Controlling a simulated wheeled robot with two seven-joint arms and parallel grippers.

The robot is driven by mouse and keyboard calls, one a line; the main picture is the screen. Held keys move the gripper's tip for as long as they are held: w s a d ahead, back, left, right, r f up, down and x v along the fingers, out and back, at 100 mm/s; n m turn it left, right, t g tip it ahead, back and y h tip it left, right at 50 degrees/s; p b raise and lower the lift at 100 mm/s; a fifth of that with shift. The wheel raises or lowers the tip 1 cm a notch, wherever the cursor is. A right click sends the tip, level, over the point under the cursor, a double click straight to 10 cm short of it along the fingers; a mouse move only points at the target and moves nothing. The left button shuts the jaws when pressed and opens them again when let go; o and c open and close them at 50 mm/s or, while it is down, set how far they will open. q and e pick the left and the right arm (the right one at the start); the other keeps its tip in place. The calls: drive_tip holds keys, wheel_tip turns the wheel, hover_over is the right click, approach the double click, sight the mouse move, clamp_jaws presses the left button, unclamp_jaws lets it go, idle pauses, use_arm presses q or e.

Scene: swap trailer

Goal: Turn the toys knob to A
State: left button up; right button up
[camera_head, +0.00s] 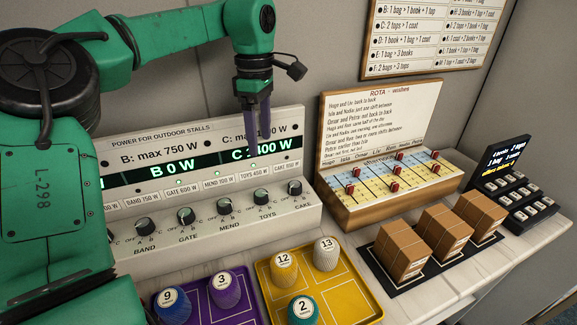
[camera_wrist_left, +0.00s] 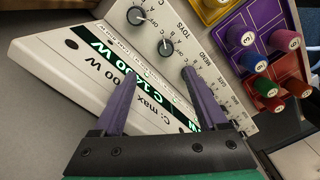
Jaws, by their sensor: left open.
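The toys knob (camera_head: 261,198) is a dark round dial on the sloped white power panel (camera_head: 313,210), between the mend knob (camera_head: 225,206) and the cake knob (camera_head: 295,188). It has OFF, A and B marks; I cannot make out its setting. In the left wrist view the toys knob (camera_wrist_left: 166,46) lies beyond the gap between my fingers. My left gripper (camera_head: 258,132) is open and empty, its purple fingers pointing down in front of the panel's display, behind the knob row and apart from it. My right gripper is not in view.
The green display (camera_head: 180,167) reads B 0 W; its C reading is partly hidden by a finger. The gate (camera_head: 186,215) and band (camera_head: 143,225) knobs stand left. Purple (camera_head: 243,296) and yellow (camera_head: 375,300) trays with numbered pegs lie in front. A rota board (camera_head: 345,212) stands right.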

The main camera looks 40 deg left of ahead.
use_arm(q)
drive_tip(key=shift+f, duration=0.25)
approach(261, 193)
drive_tip(key=shift+s+b, duration=0.3)
drive_tip(key=shift+s, duration=0.25)
drive_tip(key=f, duration=0.5)
drive_tip(key=w+f, duration=0.1)
drive_tip(key=f, duration=0.1)
drive_tip(key=shift+f, duration=0.8)
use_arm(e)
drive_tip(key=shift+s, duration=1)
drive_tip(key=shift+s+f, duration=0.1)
use_arm(q)
clamp_jaws()
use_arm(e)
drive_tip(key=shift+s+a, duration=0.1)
